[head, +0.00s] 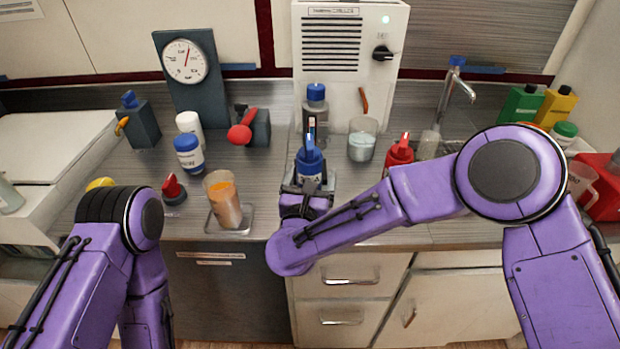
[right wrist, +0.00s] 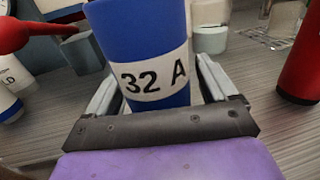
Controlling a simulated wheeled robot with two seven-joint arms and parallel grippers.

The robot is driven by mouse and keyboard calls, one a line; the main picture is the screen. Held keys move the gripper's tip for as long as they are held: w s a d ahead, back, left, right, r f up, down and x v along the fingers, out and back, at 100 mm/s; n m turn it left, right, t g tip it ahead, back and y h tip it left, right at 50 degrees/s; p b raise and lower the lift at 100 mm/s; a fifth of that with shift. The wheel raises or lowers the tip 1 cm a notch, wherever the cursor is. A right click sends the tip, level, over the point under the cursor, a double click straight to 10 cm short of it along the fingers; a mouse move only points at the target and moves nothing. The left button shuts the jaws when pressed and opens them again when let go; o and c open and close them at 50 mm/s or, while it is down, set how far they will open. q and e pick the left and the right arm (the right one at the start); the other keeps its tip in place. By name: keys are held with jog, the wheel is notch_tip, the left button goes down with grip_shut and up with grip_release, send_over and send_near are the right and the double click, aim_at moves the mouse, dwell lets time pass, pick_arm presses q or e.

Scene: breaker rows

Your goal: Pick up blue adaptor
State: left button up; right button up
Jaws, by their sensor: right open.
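The blue adaptor (head: 309,158) stands on the counter near its front edge, in the middle of the head view. In the right wrist view the blue adaptor (right wrist: 140,30) carries a white label reading "32 A". My right gripper (head: 307,184) is open at the adaptor. In the right wrist view its fingers (right wrist: 157,85) lie on either side of the blue body. Whether either finger touches it cannot be told. The adaptor's lower end is hidden by the gripper. My left arm shows at the left of the head view, but its gripper is out of view.
A red adaptor (head: 400,151) stands just to the right and another red one (head: 174,189) to the left. A cup with orange contents (head: 224,203) stands left. A blue-capped bottle (head: 315,112) is close behind, with a glass beaker (head: 362,140) behind right.

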aim_at(311, 160)
jog(key=c, duration=1.4)
jog(key=shift+r, duration=0.5)
jog(key=s+r, duration=0.1)
jog(key=r, duration=0.1)
jog(key=s+r+b, duration=0.1)
jog(key=s+r, duration=0.1)
jog(key=r, duration=0.1)
jog(key=s+r, duration=0.1)
jog(key=r, duration=0.1)
jog(key=shift+s+r, duration=0.25)
jog(key=shift+s, duration=0.05)
jog(key=s+r, duration=0.1)
jog(key=s, duration=0.2)
jog(key=s+r+b, duration=0.1)
jog(key=s+r, duration=0.1)
jog(key=s, duration=0.1)
jog(key=s+r+b, duration=0.1)
jog(key=s, duration=0.2)
jog(key=shift+s+r, duration=0.3)
jog(key=shift+w+a, duration=0.1)
jog(key=shift+w+f+b, duration=3.45)
jog(key=shift+w+b, duration=0.25)
jog(key=shift+b, duration=0.05)
jog(key=shift+w+f+b, duration=1.35)
jog(key=shift+w+f, duration=0.1)
jog(key=shift+w, duration=0.2)
jog(key=shift+w+f+b, duration=1.3)
jog(key=shift+w+f, duration=0.15)
jog(key=shift+w, duration=0.2)
